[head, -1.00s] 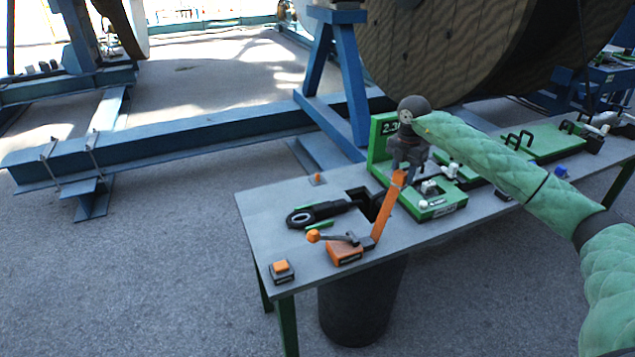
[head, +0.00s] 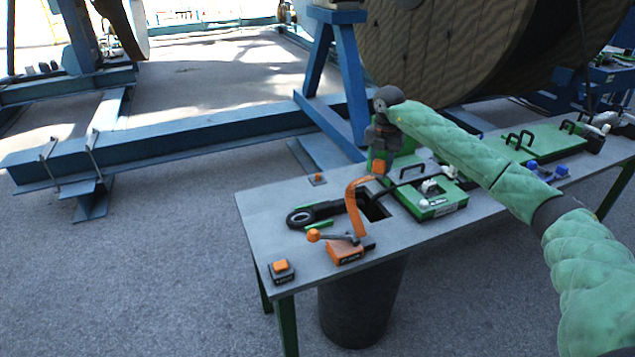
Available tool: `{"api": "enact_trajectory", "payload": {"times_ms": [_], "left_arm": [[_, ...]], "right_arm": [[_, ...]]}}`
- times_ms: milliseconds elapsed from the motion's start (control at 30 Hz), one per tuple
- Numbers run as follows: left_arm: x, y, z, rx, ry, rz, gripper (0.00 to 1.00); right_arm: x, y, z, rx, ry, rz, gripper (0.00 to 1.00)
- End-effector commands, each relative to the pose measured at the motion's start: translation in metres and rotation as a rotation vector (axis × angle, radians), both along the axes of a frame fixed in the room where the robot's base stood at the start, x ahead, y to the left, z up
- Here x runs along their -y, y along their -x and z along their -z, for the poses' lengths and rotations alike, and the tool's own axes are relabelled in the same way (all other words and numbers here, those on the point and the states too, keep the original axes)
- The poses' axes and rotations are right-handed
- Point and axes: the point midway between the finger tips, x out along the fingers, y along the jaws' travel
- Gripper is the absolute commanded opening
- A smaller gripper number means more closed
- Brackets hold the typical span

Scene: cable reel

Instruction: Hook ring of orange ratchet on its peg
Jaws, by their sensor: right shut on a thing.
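The orange ratchet (head: 346,250) sits near the front edge of the grey table, its lever with an orange knob (head: 313,236) pointing left. Its orange strap (head: 356,205) rises from it and bends over to the right at the top. My right gripper (head: 379,166) is shut on the strap's orange end, above the far side of the table by the square opening. The ring at the strap's end cannot be made out. A small orange piece (head: 317,177) stands near the back edge; I cannot tell if it is the peg. My left gripper is not in view.
A black cable end with an eye (head: 302,217) lies left of the strap, beside the dark opening (head: 374,208). A green clamp (head: 435,204) stands right of it. An orange button box (head: 281,270) is at the front left corner. The table's left part is mostly clear.

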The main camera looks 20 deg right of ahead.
Motion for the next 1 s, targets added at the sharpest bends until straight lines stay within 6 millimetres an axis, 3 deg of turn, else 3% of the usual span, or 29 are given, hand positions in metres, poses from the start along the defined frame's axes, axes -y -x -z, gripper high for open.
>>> {"api": "enact_trajectory", "payload": {"times_ms": [1000], "left_arm": [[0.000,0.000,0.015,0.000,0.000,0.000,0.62]], "right_arm": [[-0.036,-0.074,-0.001,0.001,0.000,-0.284,0.07]]}}
